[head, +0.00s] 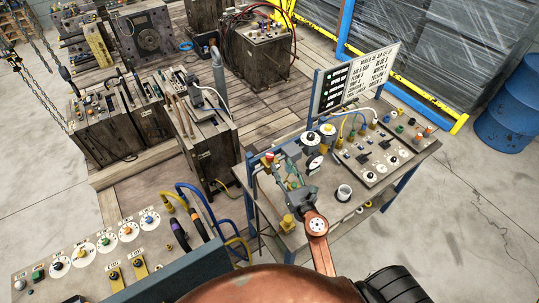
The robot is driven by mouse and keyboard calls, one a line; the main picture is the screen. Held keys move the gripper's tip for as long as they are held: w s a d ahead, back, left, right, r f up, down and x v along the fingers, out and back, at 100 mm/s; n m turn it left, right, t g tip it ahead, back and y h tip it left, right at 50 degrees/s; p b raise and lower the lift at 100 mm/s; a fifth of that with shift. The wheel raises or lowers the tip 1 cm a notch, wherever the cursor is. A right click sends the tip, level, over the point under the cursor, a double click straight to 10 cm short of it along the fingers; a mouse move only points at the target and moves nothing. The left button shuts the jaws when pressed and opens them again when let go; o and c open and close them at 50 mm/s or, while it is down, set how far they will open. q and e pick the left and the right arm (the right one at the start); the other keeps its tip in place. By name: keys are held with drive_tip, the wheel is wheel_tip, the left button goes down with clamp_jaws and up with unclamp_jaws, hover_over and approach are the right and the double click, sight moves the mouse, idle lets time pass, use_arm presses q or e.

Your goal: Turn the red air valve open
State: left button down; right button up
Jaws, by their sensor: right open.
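A small red-topped fitting (268,157) stands at the left end of the blue-framed bench. It looks like the red air valve, but it is too small for me to tell which way its handle points. My right gripper (281,167) is open over the left part of the bench, close beside this fitting on its right. I cannot tell whether they touch. The gripper and wrist hide part of the bench top behind them. My left gripper is out of view.
The bench (403,166) holds a white cup (344,192), a yellow knob (288,222), gauges and a panel of connectors. A lettered board (351,80) rises behind. A control panel (115,250) stands front left. A blue drum (508,105) stands right; the right floor is clear.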

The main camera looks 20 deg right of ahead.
sight(272, 159)
drive_tip(key=shift+w+a+f+n+y, duration=0.55)
drive_tip(key=shift+a+n, duration=0.25)
drive_tip(key=shift+n, duration=0.2)
drive_tip(key=shift+w+f, duration=0.1)
drive_tip(key=shift+w, duration=3.5)
drive_tip(key=shift+c, duration=0.4)
clamp_jaws()
